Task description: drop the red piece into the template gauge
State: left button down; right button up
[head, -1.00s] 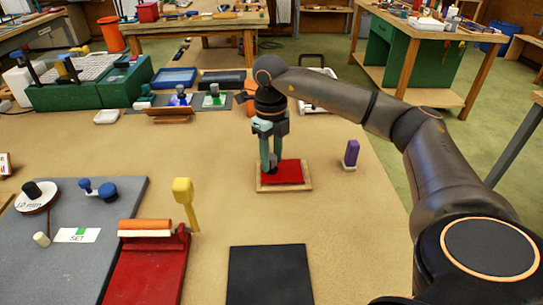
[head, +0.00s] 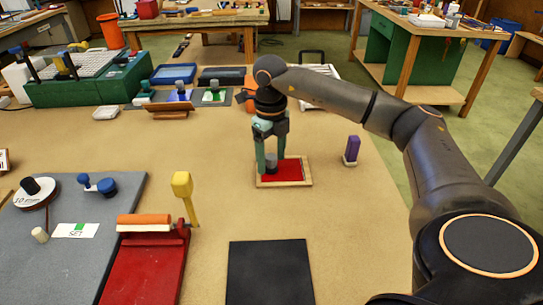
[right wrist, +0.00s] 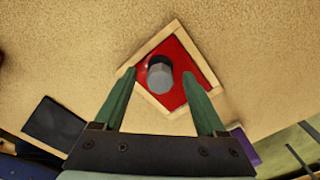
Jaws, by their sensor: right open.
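The red piece (head: 288,171) is a flat red square with a grey knob (right wrist: 160,76) on top. It lies inside the pale wooden frame of the template gauge (head: 290,184). In the right wrist view, the wooden rim (right wrist: 207,68) shows around the red face (right wrist: 180,98) and the piece looks flat within it. My right gripper (head: 271,167) is open, pointing down, with its green fingers on either side of the knob and apart from it. Part of the red piece is hidden behind the fingers and knob. My left gripper is not in view.
A purple block (head: 352,149) stands right of the gauge. A black mat (head: 270,275) lies in front. A yellow-handled tool (head: 183,188) and a red stand (head: 148,268) with an orange roller are at front left. The tabletop between them is clear.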

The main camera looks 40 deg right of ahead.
notch_tip(320, 180, up, 12)
jog(key=p, duration=0.1)
jog(key=shift+r+p, duration=0.25)
jog(key=shift+p, duration=0.1)
dwell(0.7)
